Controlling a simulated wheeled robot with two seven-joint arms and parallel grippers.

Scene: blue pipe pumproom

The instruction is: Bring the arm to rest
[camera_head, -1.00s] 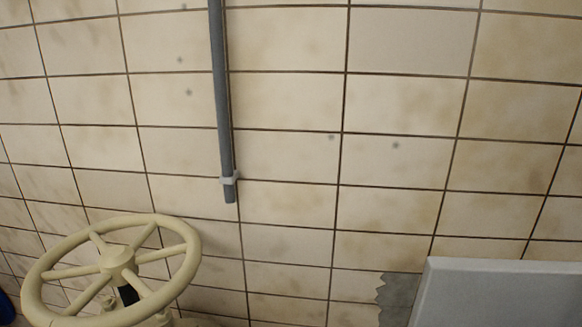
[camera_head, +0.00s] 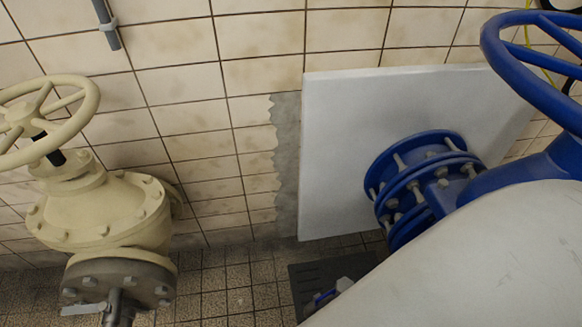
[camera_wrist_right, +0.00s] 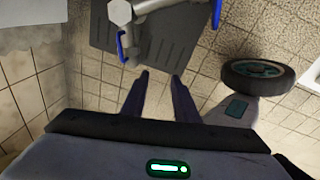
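My right gripper (camera_wrist_right: 160,77) shows in the right wrist view. Its two dark fingers stand apart with an empty gap between them. Tiled floor shows beyond the fingertips, and nothing is held. A metal fitting with blue handles (camera_wrist_right: 122,14) is beyond the fingers at the top of that view, apart from them. I cannot make out either gripper in the head view. My left gripper is in neither current view.
In the head view, a cream valve with a handwheel (camera_head: 105,210) stands left. A blue flanged pipe (camera_head: 425,180) and blue handwheel (camera_head: 535,70) are right, before a white panel (camera_head: 335,120). A large pale rounded surface (camera_head: 490,265) fills the lower right. A dark mat (camera_wrist_right: 185,38) lies on the floor.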

